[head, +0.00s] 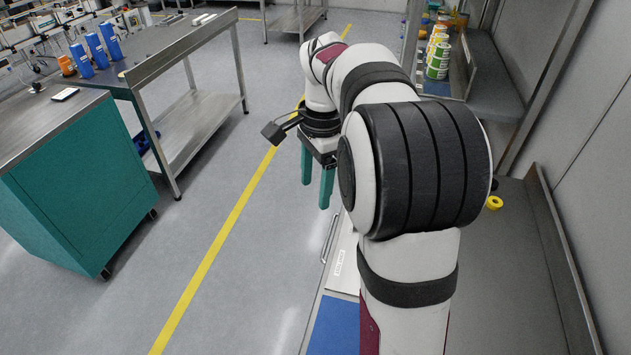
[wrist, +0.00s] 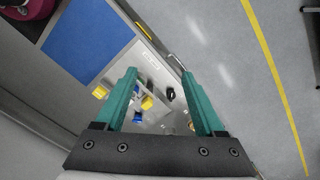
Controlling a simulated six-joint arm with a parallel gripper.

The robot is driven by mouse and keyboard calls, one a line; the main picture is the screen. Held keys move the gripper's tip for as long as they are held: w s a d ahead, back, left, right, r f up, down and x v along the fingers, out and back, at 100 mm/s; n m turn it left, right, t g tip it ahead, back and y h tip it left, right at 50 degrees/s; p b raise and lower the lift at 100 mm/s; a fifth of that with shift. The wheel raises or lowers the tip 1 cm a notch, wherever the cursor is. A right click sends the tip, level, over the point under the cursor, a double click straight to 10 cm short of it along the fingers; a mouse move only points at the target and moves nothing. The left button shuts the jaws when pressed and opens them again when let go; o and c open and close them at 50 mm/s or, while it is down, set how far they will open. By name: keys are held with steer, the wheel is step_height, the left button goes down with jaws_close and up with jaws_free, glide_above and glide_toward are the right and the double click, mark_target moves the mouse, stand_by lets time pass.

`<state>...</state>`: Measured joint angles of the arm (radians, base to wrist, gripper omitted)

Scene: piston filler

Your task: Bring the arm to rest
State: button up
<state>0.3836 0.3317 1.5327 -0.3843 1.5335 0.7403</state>
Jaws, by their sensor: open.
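My arm rises from the lower right of the head view and bends over toward the floor side. My gripper (head: 318,186) hangs from its end with two green fingers pointing down, apart and with nothing between them. In the wrist view my gripper (wrist: 165,80) shows the same two fingers spread wide. Beyond the fingers, lower down, lie small yellow items (wrist: 147,102), a small blue item (wrist: 137,117) and a dark item (wrist: 170,92). My gripper touches none of them that I can see.
A blue mat (wrist: 88,42) lies on the surface by my base. A teal cabinet (head: 85,190) and a steel table (head: 195,105) with blue bottles (head: 97,50) stand at the left. Stacked cans (head: 438,55) stand on a shelf at the back right. Open floor (head: 215,180) lies between.

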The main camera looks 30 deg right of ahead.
steer(key=s+a+n, duration=0.7)
steer(key=s+a, duration=0.5)
steer(key=s, duration=0.1)
steer(key=s+a+f+n, duration=0.2)
steer(key=s+n, duration=0.1)
steer(key=s, duration=0.3)
steer(key=s+a+f+n+y, duration=0.1)
steer(key=s+a+f+n, duration=0.1)
steer(key=s, duration=0.3)
steer(key=shift+s+a+n, duration=0.4)
steer(key=shift+a, duration=0.2)
